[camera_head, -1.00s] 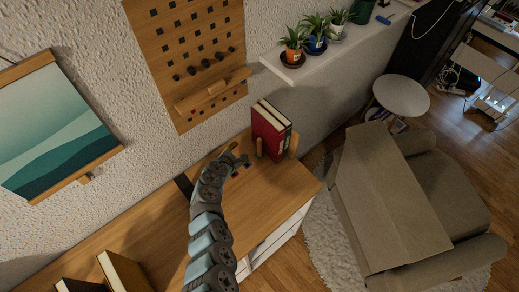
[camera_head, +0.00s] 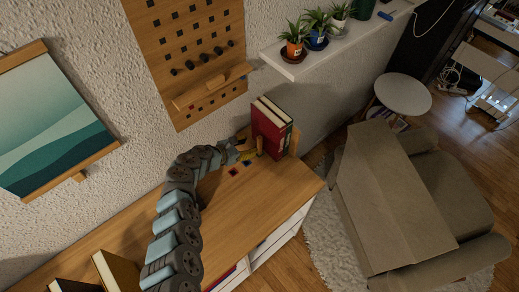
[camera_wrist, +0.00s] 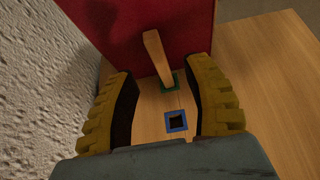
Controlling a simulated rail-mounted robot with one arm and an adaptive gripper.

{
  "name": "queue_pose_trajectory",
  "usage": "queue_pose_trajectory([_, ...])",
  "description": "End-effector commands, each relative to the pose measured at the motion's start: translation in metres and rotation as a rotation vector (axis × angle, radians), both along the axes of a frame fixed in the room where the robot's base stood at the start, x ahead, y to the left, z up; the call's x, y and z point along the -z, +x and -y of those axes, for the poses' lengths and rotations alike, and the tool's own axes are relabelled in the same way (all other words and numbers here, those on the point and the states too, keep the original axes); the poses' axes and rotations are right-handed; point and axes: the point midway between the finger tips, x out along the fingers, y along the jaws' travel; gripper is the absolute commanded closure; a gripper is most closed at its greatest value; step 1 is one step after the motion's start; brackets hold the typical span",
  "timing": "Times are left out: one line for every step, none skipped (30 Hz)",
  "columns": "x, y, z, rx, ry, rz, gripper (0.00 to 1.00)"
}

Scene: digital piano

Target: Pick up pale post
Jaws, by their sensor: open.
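The pale post (camera_wrist: 157,56) is a slim wooden stick in the wrist view, standing tilted in the picture in front of the red book. Its foot meets a green-framed square (camera_wrist: 169,84) on the wooden top. It also shows in the head view (camera_head: 259,146), beside the red book (camera_head: 270,130). My gripper (camera_wrist: 162,80) is open, with its yellow-brown ridged fingers on either side of the post's lower part. I see gaps between the fingers and the post. In the head view my gripper (camera_head: 250,153) is low by the post, partly hidden by my arm.
A blue-framed dark square (camera_wrist: 176,121) lies nearer my palm. The wall is close at left. A pegboard (camera_head: 194,58) with a small ledge hangs above, and a plant shelf (camera_head: 325,50) is at upper right. The cabinet top (camera_head: 235,215) in front is clear.

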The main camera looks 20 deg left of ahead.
Motion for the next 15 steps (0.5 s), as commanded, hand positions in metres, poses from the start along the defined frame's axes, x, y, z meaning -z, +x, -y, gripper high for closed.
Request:
queue_pose_trajectory([0.006, 0.004, 0.003, 0.005, 0.002, -0.001, 0.50])
queue_pose_trajectory([0.007, 0.006, 0.005, 0.005, 0.002, -0.001, 0.50])
queue_pose_trajectory([0.009, 0.008, 0.006, 0.004, 0.001, -0.002, 0.50])
queue_pose_trajectory([0.010, 0.009, 0.007, 0.004, 0.000, -0.002, 0.50])
queue_pose_trajectory([0.011, 0.011, 0.008, 0.005, 0.000, -0.002, 0.50])
queue_pose_trajectory([0.012, 0.012, 0.008, 0.004, -0.001, -0.003, 0.50])
queue_pose_trajectory([0.012, 0.013, 0.009, 0.003, -0.002, -0.002, 0.50])
queue_pose_trajectory([0.012, 0.014, 0.009, 0.003, -0.002, -0.002, 0.50])
queue_pose_trajectory([0.012, 0.015, 0.010, 0.003, -0.002, -0.002, 0.50])
queue_pose_trajectory([0.012, 0.016, 0.010, 0.003, -0.002, -0.002, 0.50])
queue_pose_trajectory([0.012, 0.016, 0.011, 0.003, -0.002, -0.002, 0.50])
queue_pose_trajectory([0.013, 0.017, 0.011, 0.004, -0.001, -0.002, 0.50])
queue_pose_trajectory([0.013, 0.017, 0.011, 0.004, -0.001, -0.002, 0.50])
queue_pose_trajectory([0.014, 0.018, 0.011, 0.004, -0.001, -0.002, 0.50])
queue_pose_trajectory([0.016, 0.020, 0.012, 0.004, -0.001, -0.002, 0.50])
